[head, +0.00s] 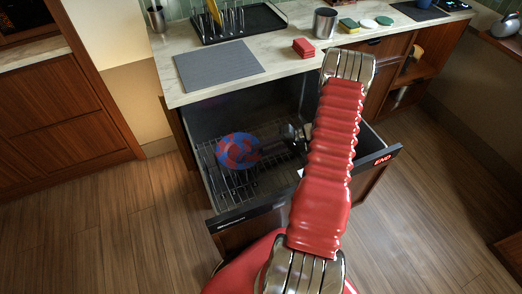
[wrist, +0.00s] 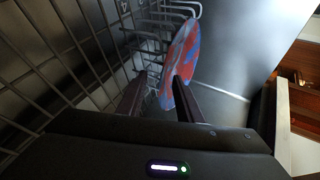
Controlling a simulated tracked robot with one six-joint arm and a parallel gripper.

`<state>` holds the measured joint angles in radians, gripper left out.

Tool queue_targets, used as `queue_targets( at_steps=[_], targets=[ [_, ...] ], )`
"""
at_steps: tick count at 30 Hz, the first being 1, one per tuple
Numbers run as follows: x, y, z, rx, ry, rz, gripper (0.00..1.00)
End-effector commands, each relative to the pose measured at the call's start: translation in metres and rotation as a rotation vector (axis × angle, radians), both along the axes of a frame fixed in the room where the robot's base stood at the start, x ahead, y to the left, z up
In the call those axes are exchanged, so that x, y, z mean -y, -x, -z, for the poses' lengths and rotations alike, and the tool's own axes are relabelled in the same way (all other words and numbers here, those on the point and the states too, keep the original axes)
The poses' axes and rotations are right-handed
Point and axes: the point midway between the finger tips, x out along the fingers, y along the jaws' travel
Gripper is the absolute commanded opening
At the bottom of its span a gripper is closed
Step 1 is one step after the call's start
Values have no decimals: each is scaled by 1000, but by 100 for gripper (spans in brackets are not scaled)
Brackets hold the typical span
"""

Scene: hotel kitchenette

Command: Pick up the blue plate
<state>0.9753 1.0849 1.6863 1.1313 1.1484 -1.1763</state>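The blue plate (head: 238,150) has red patches and stands on edge in the wire rack of an open pull-out dishwasher drawer. In the wrist view the plate (wrist: 179,62) shows nearly edge-on, tilted, just beyond my fingertips. My gripper (wrist: 158,92) is open, with two dark fingers apart. The right finger overlaps the plate's lower part in the picture; I cannot tell whether it touches. In the head view my gripper (head: 291,134) is just right of the plate, low in the drawer and partly hidden by my red arm.
The drawer's front edge (head: 250,213) and metal side walls surround the rack. Wire tines (wrist: 150,40) stand close to the plate. The counter above holds a grey mat (head: 218,65), a dish rack (head: 238,22), red blocks (head: 303,47) and a metal cup (head: 325,22).

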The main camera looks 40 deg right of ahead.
Motion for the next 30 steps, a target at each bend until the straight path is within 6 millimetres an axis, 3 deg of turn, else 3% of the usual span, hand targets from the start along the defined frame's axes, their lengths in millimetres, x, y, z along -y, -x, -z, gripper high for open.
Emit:
queue_targets(
  at_steps=[30],
  targets=[
    [2, 1, 0, -1, 0, 4, 0]
  ],
)
